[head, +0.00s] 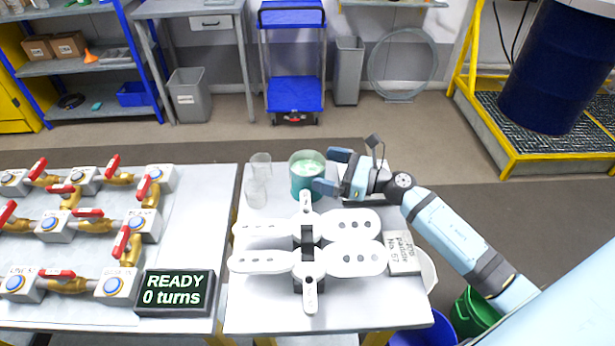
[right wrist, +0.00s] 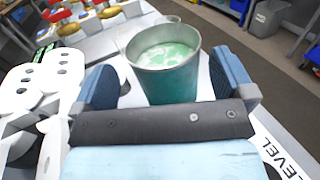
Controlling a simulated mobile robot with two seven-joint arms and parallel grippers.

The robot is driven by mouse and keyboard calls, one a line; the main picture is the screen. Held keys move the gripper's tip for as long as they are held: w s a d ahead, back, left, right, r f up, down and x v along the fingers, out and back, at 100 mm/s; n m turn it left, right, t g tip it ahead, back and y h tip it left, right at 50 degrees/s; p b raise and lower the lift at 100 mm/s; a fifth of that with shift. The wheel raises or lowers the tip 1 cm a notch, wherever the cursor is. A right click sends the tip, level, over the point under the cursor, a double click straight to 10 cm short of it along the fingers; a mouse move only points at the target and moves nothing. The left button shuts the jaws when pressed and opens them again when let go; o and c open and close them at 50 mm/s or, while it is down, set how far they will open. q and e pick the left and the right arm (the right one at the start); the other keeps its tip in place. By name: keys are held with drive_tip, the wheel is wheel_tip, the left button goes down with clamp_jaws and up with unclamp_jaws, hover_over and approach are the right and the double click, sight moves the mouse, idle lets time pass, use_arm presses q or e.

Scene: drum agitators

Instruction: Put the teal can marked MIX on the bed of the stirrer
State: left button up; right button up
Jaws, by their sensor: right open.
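A teal can (head: 306,180) with pale green, frothy contents stands upright near the back of the right-hand table. No MIX mark is readable on it. My right gripper (head: 333,171) is open at the can's right side. In the right wrist view the can (right wrist: 168,75) shows between the two blue fingers, beyond the dark palm, with no clear grip on it. My left gripper is in neither view. I cannot say for certain which part is the stirrer or its bed. A white paddle assembly (head: 347,257) on a black post stands in front of the can.
Clear glass vessels (head: 257,190) stand just left of the can. A labelled box (head: 402,254) sits at the table's right. The left table holds several red-handled valves (head: 88,212) and a display (head: 175,292) reading READY, 0 turns. The table's front left is bare.

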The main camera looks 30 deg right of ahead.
sight(291, 158)
drive_tip(key=p+x, duration=0.1)
drive_tip(key=x, duration=0.3)
drive_tip(key=shift+w+a+r, duration=0.1)
drive_tip(key=shift+w+a, duration=0.05)
drive_tip(key=shift+w, duration=0.15)
drive_tip(key=shift+c, duration=0.5)
drive_tip(key=c, duration=1.1)
drive_tip(key=shift+c, duration=1.1)
drive_tip(key=shift+r, duration=0.2)
